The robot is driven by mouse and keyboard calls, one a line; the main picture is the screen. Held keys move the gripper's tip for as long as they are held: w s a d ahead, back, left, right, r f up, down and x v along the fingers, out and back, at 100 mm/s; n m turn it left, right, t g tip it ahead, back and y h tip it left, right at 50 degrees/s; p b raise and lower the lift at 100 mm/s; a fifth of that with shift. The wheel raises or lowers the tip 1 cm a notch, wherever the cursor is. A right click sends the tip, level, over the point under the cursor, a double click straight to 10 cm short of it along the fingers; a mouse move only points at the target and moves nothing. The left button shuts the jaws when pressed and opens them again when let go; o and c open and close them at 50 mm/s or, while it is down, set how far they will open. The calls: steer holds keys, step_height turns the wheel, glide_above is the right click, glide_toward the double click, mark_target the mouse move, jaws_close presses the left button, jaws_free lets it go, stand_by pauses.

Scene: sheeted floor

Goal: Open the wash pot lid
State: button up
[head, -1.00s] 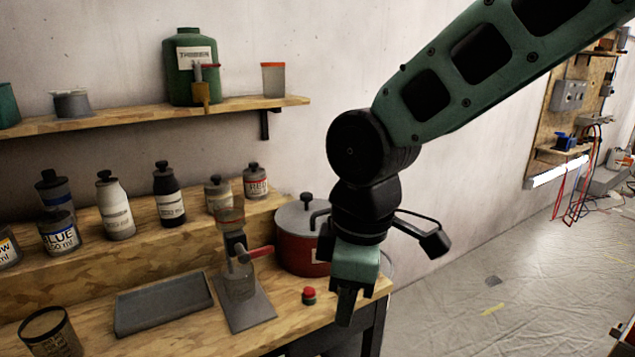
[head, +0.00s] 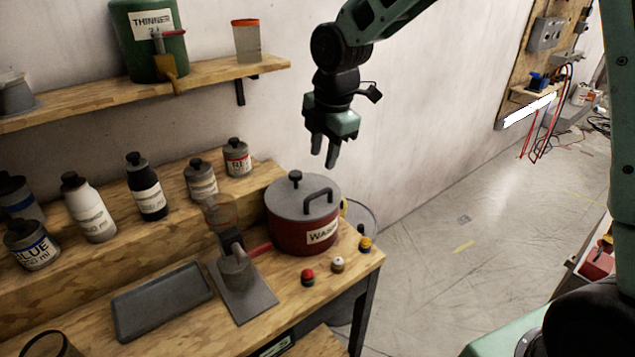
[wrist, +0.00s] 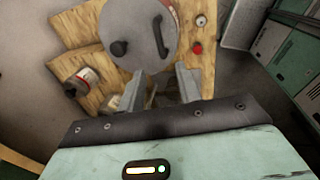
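The red wash pot (head: 300,236) stands at the right end of the wooden bench, with a white label on its side. Its grey lid (head: 286,200) rests on top, with a black round knob (head: 295,177) and a black bar handle (head: 318,197). My gripper (head: 323,160) hangs above the pot, fingers pointing down, apart and empty. In the wrist view, the lid (wrist: 138,28), knob (wrist: 119,48) and bar handle (wrist: 160,36) lie beyond my spread fingertips (wrist: 160,85). No contact shows.
Small red (head: 307,277), white (head: 337,264) and yellow (head: 365,244) knobs sit along the bench front. A stand (head: 240,280) and grey tray (head: 162,300) are left of the pot. Several bottles line the raised ledge. A wall shelf (head: 215,75) is above left.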

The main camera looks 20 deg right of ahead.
mark_target(317, 193)
steer(key=f, duration=0.3)
steer(key=w+f+p, duration=0.1)
steer(key=f, duration=0.3)
steer(key=w+f, duration=0.1)
steer(key=f, duration=0.2)
steer(key=shift+a+f+p, duration=0.2)
steer(key=shift+a+p, duration=0.1)
steer(key=shift+p, duration=0.1)
jaws_close()
